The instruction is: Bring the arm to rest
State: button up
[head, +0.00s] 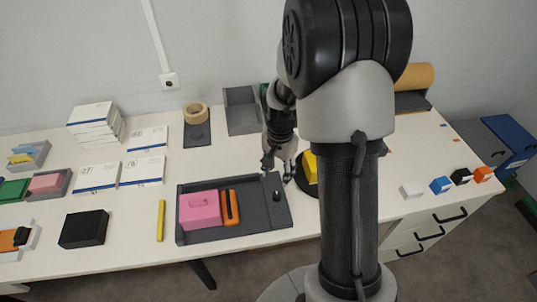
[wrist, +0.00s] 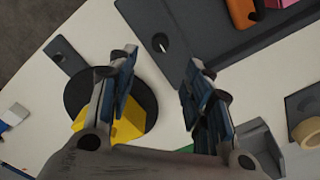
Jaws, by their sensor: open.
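My gripper (head: 279,168) hangs over the table at the right end of a dark grey tray (head: 215,235), partly behind my own arm. In the wrist view my gripper (wrist: 160,68) has its two fingers spread apart, with nothing between them. Below them lie white tabletop and the tray's edge (wrist: 205,25). A round black disc with a yellow object (wrist: 128,124) on it lies beneath the left finger. The yellow object (head: 310,166) is partly hidden by my arm in the head view.
A tape roll (head: 195,113) stands behind. A yellow stick (head: 161,220) and black box (head: 84,229) lie left. Small coloured blocks (head: 441,185) line the right side.

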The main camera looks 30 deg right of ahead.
jog(key=s+a+r+n+t, duration=0.1)
jog(key=s+a+r+n, duration=0.2)
jog(key=r, duration=0.6)
jog(key=s+a+r+n+t, duration=0.1)
jog(key=s+a+r+n, duration=0.3)
jog(key=s+r, duration=0.2)
jog(key=s+a+r+n+t, duration=0.2)
jog(key=s+a+r+n, duration=0.3)
jog(key=s, duration=0.5)
jog(key=shift+s+a+r+t, duration=0.2)
jog(key=shift+s+r+t, duration=0.15)
jog(key=shift+r, duration=0.55)
